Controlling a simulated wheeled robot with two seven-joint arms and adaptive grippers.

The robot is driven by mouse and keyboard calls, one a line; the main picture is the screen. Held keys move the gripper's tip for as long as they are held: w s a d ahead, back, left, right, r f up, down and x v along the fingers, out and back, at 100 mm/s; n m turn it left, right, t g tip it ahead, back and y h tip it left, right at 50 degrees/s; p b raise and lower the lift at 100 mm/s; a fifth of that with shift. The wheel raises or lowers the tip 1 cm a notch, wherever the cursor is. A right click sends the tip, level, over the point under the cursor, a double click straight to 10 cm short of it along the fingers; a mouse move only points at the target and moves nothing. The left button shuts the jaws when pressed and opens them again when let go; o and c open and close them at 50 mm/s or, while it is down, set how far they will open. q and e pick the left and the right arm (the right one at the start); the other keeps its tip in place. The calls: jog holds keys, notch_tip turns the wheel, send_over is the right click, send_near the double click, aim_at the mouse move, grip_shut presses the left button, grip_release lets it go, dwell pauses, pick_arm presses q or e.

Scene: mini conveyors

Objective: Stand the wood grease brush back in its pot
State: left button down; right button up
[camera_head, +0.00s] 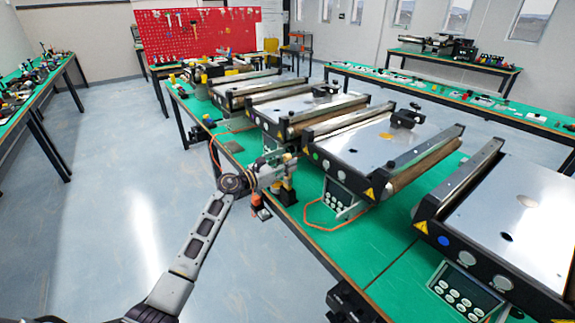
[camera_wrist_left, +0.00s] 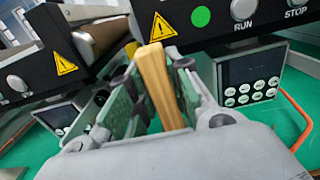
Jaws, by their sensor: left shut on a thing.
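My left gripper (camera_head: 283,168) reaches in over the near edge of the green table. It is shut on the wood grease brush, whose pale wooden handle (camera_wrist_left: 160,85) stands between the fingers in the left wrist view. The handle's upper end sticks up above the fingers; the brush's lower end is hidden there. Under the gripper in the head view is a small dark item with yellow parts (camera_head: 287,193). I cannot tell whether it is the pot, or whether the brush touches it. My right gripper is not in view.
Mini conveyors (camera_head: 365,135) stand in a row on the green table (camera_head: 335,238), just beyond the gripper. A keypad panel (camera_head: 340,197) and an orange cable (camera_head: 322,226) lie to its right. An orange and black item (camera_head: 257,207) is at the table's near edge.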

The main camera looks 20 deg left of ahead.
aim_at(287, 155)
pick_arm(q)
jog(key=shift+f+b, duration=1.5)
jog(key=shift+f, duration=0.15)
dwell(1.2)
jog(key=c, duration=1.2)
grip_release()
jog(key=shift+c, duration=0.2)
jog(key=shift+o, duration=0.2)
jog(key=o, duration=0.5)
jog(key=shift+r, duration=0.2)
jog(key=shift+r+p, duration=3.2)
jog(key=shift+r, duration=0.6)
